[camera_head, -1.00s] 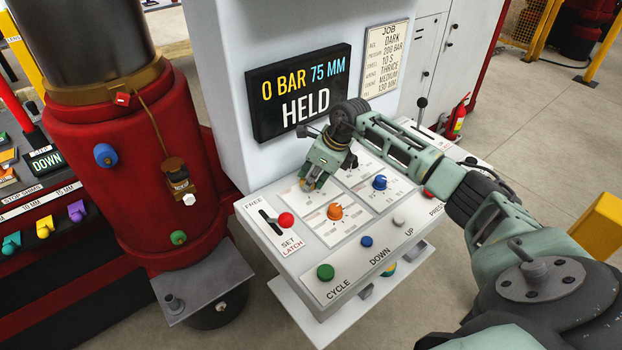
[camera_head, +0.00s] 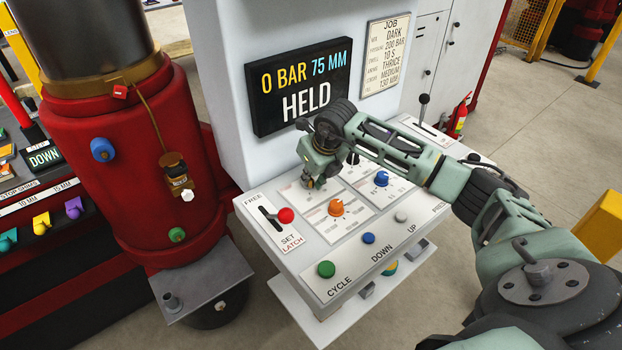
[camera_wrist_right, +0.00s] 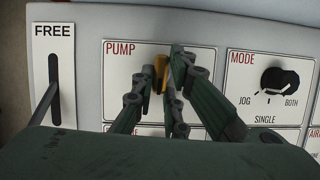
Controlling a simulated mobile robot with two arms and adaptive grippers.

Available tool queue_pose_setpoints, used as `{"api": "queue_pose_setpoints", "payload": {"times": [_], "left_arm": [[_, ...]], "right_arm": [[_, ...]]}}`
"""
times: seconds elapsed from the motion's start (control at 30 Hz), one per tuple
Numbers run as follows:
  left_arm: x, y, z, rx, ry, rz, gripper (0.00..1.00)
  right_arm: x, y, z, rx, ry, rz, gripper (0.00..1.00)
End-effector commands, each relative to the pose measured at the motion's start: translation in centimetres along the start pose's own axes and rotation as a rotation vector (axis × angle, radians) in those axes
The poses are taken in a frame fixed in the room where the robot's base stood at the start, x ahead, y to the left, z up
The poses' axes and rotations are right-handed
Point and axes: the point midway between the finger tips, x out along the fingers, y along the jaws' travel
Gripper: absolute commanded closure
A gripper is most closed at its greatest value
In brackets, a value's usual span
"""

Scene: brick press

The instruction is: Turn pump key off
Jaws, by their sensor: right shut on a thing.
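The yellow pump key (camera_wrist_right: 160,73) stands on the panel section labelled PUMP (camera_wrist_right: 119,52) in the right wrist view. My right gripper (camera_wrist_right: 163,84) is shut on it, with one finger on each side. The fingers hide most of the key and its markings, so its setting cannot be read. In the head view my right gripper (camera_head: 311,183) is low over the upper left of the white control panel (camera_head: 257,203), and the key is hidden there. My left gripper is in neither view.
A black MODE knob (camera_wrist_right: 279,81) is right of the gripper. The FREE/SET latch lever with a red ball (camera_head: 286,215) is to the left. An orange knob (camera_head: 336,207) and a blue knob (camera_head: 381,178) stand nearby. The display (camera_head: 300,87) reads 0 BAR 75 MM HELD.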

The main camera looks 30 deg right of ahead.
Motion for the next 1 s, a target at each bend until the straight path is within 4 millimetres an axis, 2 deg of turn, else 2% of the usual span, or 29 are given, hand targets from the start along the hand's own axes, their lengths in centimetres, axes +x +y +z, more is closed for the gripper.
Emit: {"api": "queue_pose_setpoints", "payload": {"times": [0.2,0.5,1.0], "left_arm": [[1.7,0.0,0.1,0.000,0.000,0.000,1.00],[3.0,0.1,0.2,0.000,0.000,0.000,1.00],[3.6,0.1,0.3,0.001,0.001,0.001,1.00]], "right_arm": [[0.2,0.2,0.1,0.176,-0.005,-0.073,1.00],[0.1,0.4,0.2,0.358,-0.005,-0.147,1.00],[-0.1,0.4,0.3,0.454,-0.003,-0.186,1.00]]}}
